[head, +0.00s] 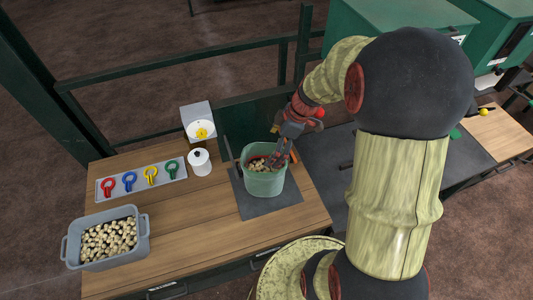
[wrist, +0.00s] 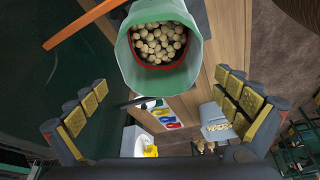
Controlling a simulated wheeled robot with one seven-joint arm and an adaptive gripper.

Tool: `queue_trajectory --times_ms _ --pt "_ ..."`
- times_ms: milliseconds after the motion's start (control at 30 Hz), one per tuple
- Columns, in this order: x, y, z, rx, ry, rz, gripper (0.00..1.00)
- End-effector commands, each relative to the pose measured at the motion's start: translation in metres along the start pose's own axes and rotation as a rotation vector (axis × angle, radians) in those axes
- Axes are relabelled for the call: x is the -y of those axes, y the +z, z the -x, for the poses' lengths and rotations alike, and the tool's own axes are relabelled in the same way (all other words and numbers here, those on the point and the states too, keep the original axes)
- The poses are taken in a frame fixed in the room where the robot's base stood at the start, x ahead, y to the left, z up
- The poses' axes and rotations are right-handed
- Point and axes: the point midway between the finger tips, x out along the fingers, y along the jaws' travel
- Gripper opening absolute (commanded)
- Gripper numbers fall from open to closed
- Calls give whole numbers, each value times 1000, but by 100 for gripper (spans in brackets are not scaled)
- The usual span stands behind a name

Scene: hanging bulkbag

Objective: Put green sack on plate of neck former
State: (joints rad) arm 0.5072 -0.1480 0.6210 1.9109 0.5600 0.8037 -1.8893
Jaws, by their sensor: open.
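An open-topped green container, which I take for the green sack (head: 264,183), stands upright on a dark square plate (head: 277,207) on the wooden table. It holds pale round pieces and has a red band inside its mouth. In the wrist view the sack (wrist: 186,72) is at the top, beyond my fingers. My gripper (head: 276,143) is open, at the sack's far right rim in the head view; contact cannot be told. In the wrist view my gripper's (wrist: 165,95) padded fingers are wide apart with no object between them. I cannot tell which part is the neck former.
A grey tub (head: 108,238) of pale pieces stands front left. A tray (head: 141,182) holds red, blue, yellow and green ring-shaped pieces. A white jar (head: 200,163) and a white-grey device (head: 198,117) stand behind. An orange bar (wrist: 85,24) lies near the sack. Green rails border the back.

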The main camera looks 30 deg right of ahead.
Motion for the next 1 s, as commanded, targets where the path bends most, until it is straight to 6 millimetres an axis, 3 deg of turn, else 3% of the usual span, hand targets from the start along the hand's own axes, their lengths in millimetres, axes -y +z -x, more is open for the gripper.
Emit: queue_trajectory --times_ms 133,367,467,567,733,1000 --pt "-1 0 27 0 3 -1 100" --pt "1 -2 46 2 2 -5 100" --pt "9 -12 57 16 12 -33 100" --pt "27 -33 75 44 38 -104 100" --pt "77 -69 114 85 126 -294 100" --pt "155 -92 164 37 308 -624 100"
